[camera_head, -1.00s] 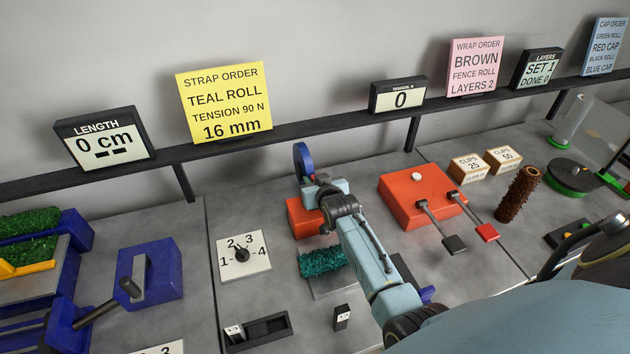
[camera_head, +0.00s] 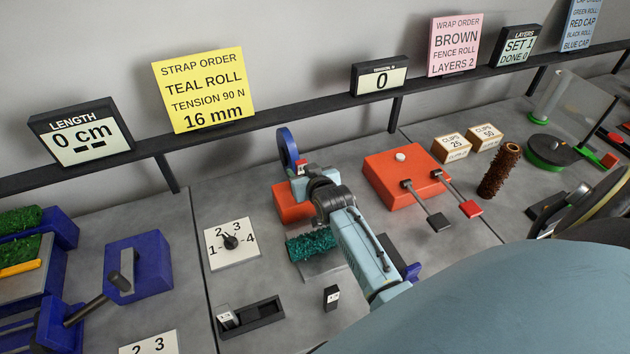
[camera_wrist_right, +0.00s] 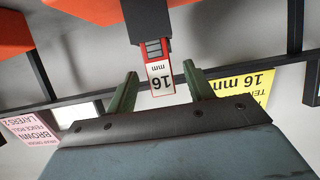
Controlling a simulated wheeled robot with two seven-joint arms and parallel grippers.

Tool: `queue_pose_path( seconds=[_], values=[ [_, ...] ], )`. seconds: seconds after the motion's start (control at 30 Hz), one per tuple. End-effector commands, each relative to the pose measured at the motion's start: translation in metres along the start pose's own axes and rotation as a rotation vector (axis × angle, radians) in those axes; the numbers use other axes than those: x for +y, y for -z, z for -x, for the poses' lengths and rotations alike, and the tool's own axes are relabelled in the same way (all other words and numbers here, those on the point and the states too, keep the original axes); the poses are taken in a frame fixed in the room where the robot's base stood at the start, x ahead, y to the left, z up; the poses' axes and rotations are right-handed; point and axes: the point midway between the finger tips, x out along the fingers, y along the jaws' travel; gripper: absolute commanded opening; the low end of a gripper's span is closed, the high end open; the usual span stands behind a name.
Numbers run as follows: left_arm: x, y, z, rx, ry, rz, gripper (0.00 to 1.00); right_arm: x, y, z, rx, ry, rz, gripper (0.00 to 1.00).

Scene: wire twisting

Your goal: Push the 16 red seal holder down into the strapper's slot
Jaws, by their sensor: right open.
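The 16 red seal holder (camera_wrist_right: 160,82) has a white label reading "16 mm", which is upside down in the right wrist view. Its other end meets a dark grey part (camera_wrist_right: 148,20) of the strapper; how deep it sits I cannot tell. In the head view a small bit of the holder (camera_head: 301,167) shows beside the blue wheel (camera_head: 287,150), above the orange strapper body (camera_head: 293,203). My right gripper (camera_wrist_right: 160,80) is open, with one green finger on each side of the label and gaps between. My left gripper is out of view.
A teal roll (camera_head: 311,245) lies in front of the strapper. An orange box with two levers (camera_head: 403,178) stands to the right. A dial plate (camera_head: 231,242) and a black tray (camera_head: 266,312) are to the left and front. A sign shelf (camera_head: 290,112) runs behind.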

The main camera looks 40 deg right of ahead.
Motion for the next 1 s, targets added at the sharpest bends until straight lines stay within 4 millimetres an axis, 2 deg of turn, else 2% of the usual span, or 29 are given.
queue_pose_path(
  seconds=[0.03, 0.3, 0.5, 0.7, 1.0],
  values=[
    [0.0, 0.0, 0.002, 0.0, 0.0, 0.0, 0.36, 0.0, 0.0, 0.011, 0.0, 0.001, -0.001, 0.52],
    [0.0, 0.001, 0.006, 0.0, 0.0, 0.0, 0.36, 0.0, 0.0, 0.06, 0.0, 0.0, -0.001, 0.52],
    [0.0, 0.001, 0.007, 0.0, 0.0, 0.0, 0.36, 0.0, 0.0, 0.085, 0.0, 0.0, 0.0, 0.52],
    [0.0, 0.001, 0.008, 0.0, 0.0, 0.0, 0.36, 0.0, 0.001, 0.094, 0.001, 0.0, 0.0, 0.52],
    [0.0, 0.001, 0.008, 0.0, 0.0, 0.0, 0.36, 0.0, 0.001, 0.094, 0.001, 0.0, 0.0, 0.52]
  ],
)
